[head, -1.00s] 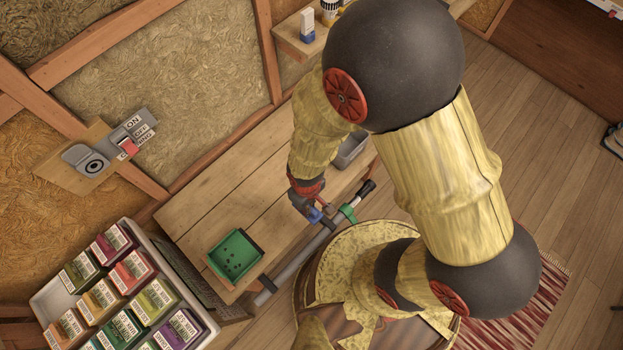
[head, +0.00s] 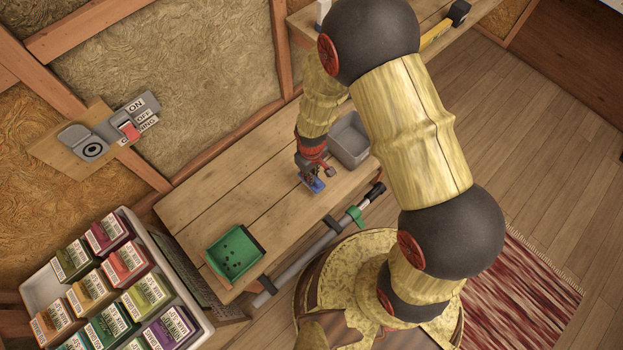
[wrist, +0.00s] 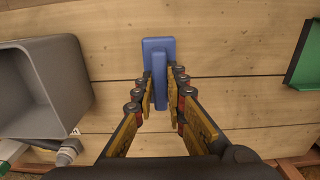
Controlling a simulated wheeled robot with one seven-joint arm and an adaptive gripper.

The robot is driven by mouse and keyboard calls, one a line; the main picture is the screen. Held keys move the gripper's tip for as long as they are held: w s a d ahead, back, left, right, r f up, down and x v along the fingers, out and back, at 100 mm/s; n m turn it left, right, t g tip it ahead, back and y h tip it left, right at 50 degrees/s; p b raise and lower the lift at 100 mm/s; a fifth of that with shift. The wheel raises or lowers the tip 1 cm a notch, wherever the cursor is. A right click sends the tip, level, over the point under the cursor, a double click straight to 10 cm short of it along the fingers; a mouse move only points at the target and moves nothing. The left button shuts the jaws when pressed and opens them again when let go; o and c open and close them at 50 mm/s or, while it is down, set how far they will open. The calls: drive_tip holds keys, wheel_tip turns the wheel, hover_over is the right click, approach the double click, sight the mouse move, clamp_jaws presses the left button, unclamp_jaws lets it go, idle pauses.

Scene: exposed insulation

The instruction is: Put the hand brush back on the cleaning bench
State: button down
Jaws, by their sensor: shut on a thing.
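The hand brush, a blue one (wrist: 158,52), is between the fingers of my gripper (wrist: 160,98) in the wrist view. The fingers are shut on its narrow handle, and its wider head points away toward the far side. In the head view the blue brush (head: 316,186) shows just below my gripper (head: 314,176), over the wooden cleaning bench (head: 255,180). Whether the brush touches the boards or hangs just above them I cannot tell.
A grey bin (head: 349,140) stands on the bench right of my gripper, and a green dustpan (head: 236,254) lies toward its left end. Bare boards lie between brush and dustpan.

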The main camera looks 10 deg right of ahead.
drive_tip(key=shift+f+b, duration=0.55)
drive_tip(key=shift+f, duration=0.9)
drive_tip(key=shift+s+f, duration=0.1)
drive_tip(key=c, duration=1.8)
unclamp_jaws()
wheel_tip(320, 180, up, 12)
drive_tip(key=p, duration=0.4)
drive_tip(key=shift+p, duration=0.35)
wheel_tip(320, 180, up, 13)
drive_tip(key=w+d+m+t, duration=0.2)
drive_tip(key=d, duration=0.1)
drive_tip(key=s+d+r+m+t, duration=0.1)
drive_tip(key=s+d+r, duration=0.2)
drive_tip(key=r, duration=0.5)
drive_tip(key=s+d+r+m+t, duration=0.1)
drive_tip(key=s+d+r+m, duration=0.1)
drive_tip(key=s+r, duration=0.4)
drive_tip(key=s+d+r+m+t, duration=0.1)
drive_tip(key=s+d+r, duration=0.3)
drive_tip(key=r, duration=0.6)
drive_tip(key=shift+s+r+m+t, duration=0.3)
drive_tip(key=shift+s+r+m, duration=0.1)
drive_tip(key=shift+s, duration=0.25)
